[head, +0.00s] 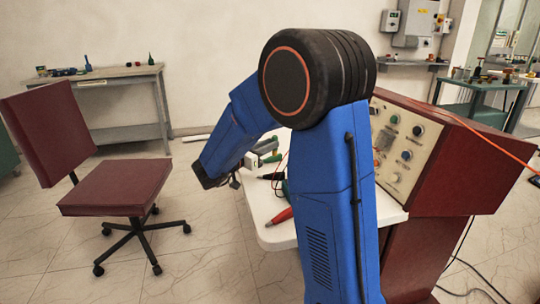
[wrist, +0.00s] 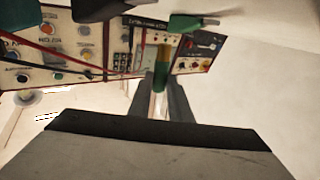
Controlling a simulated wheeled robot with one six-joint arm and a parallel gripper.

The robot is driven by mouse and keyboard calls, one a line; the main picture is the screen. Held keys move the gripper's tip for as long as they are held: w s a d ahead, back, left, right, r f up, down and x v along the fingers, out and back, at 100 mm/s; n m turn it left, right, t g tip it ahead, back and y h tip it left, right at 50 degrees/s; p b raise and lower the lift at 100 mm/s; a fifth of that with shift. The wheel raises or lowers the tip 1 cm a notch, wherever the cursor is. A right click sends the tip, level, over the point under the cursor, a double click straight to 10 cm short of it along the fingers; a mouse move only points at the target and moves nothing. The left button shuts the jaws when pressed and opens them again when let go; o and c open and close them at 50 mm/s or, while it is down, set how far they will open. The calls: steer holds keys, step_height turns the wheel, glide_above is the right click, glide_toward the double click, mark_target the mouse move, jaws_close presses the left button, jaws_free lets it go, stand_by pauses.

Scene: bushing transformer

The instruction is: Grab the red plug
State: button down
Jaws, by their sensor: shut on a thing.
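A red plug (head: 280,216) lies near the front edge of the white table (head: 262,235) in the head view, left of my blue arm. In the wrist view, my gripper (wrist: 161,92) is shut on a small upright green and yellow-brown piece (wrist: 162,68). I cannot tell exactly what this piece is. No red plug shows clearly between the fingers. In the head view, my arm bends down to the left and the fingers are not clear. A green clip (wrist: 190,23) lies past the fingertips in the wrist view.
A sloped control panel (head: 400,142) with knobs stands on the right of the table. An orange-red cable (head: 480,140) runs across it. Grey and green items (head: 262,150) lie behind the red plug. An office chair (head: 115,185) stands left, with clear floor around it.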

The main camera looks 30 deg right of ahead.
steer(key=shift+f, duration=2.05)
steer(key=shift+f, duration=0.1)
steer(key=c, duration=2)
jaws_free()
steer(key=shift+c, duration=0.2)
steer(key=o, duration=0.4)
